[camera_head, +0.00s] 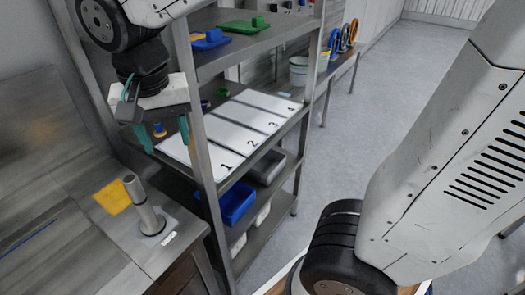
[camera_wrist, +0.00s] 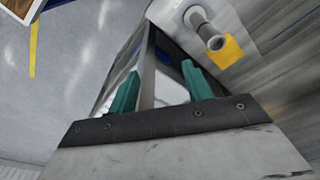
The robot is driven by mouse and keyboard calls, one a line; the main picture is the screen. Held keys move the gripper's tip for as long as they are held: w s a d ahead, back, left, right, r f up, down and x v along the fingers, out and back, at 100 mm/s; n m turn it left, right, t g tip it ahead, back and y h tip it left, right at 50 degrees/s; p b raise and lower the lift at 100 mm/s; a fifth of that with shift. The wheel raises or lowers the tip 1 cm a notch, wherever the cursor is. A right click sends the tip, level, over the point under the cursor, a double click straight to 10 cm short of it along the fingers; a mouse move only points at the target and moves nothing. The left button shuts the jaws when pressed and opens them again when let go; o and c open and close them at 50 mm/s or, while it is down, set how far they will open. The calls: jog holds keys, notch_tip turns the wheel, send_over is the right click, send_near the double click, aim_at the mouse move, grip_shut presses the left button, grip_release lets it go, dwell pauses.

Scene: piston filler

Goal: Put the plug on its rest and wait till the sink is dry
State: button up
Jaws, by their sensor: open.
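My gripper (camera_head: 164,137) hangs at the upper left in the head view, teal fingers apart, with nothing held between them. In the wrist view the open fingers (camera_wrist: 161,88) point towards the shelf frame and worktop. A grey metal tube (camera_head: 146,208), possibly the plug, stands upright on a lighter plate near the worktop's corner, below my gripper and apart from it. Its open top also shows in the wrist view (camera_wrist: 207,29). A small white label lies beside its foot. I cannot make out a sink basin, its water, or a separate rest.
A yellow cloth (camera_head: 112,197) lies beside the tube on the steel worktop (camera_head: 85,245). A metal shelf rack (camera_head: 203,140) stands close right, with a numbered white board (camera_head: 235,125), a blue bin (camera_head: 238,202) and a green lidded item (camera_head: 243,27). The floor (camera_head: 350,130) beyond is clear.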

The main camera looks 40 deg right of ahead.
jog(key=s+d+f+n, duration=0.1)
jog(key=s+d+n, duration=0.3)
jog(key=s+d, duration=0.8)
jog(key=shift+s+d+f+y, duration=0.15)
jog(key=shift+s+f+y, duration=0.2)
jog(key=shift+s, duration=0.8)
dwell(0.4)
